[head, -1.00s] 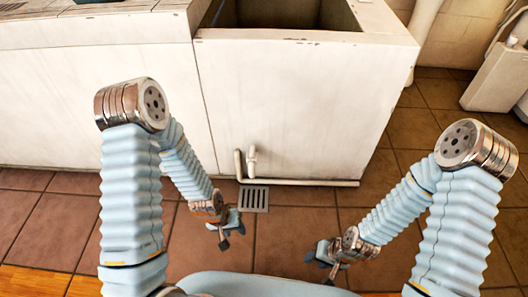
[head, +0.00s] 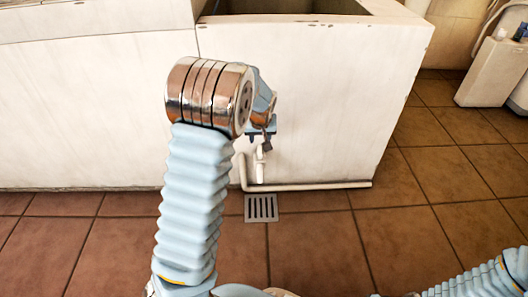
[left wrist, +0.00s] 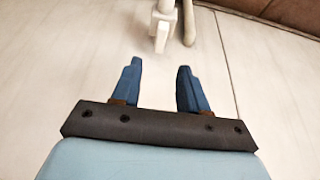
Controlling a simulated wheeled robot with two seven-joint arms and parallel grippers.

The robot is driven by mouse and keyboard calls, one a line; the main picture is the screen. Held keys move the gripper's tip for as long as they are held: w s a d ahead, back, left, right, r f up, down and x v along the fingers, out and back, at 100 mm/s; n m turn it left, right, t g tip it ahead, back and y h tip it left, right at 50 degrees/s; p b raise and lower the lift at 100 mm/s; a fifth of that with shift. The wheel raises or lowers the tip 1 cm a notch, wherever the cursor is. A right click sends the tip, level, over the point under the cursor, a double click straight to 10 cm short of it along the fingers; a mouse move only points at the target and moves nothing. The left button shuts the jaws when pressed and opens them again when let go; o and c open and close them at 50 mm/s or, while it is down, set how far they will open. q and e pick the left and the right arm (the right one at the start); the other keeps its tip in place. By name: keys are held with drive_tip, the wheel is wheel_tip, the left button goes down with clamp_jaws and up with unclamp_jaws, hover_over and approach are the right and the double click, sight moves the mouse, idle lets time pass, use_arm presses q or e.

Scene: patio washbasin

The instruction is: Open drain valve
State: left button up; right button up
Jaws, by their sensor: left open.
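The drain valve (head: 260,165) is a small pale fitting on the pipe low on the front of the white basin (head: 320,90). My left gripper (head: 264,142) is just above it in the head view, partly hidden behind my left arm. In the left wrist view the valve (left wrist: 162,28) is beyond the fingertips, roughly in line with the gap between them. My left gripper (left wrist: 159,66) is open, with nothing between its blue fingers, and apart from the valve. My right gripper is out of view; only part of my right arm shows at the bottom right.
A pale pipe (head: 310,186) runs along the foot of the basin to the right. A metal floor grate (head: 261,208) lies in the tiles below the valve. The tiled floor (head: 440,170) to the right is clear. A white fixture (head: 488,72) stands at the far right.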

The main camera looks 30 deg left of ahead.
sight(260, 150)
use_arm(q)
drive_tip(key=b+x, duration=0.2)
drive_tip(key=x, duration=0.7)
drive_tip(key=shift+a+f, duration=0.1)
drive_tip(key=shift+f, duration=0.3)
clamp_jaws()
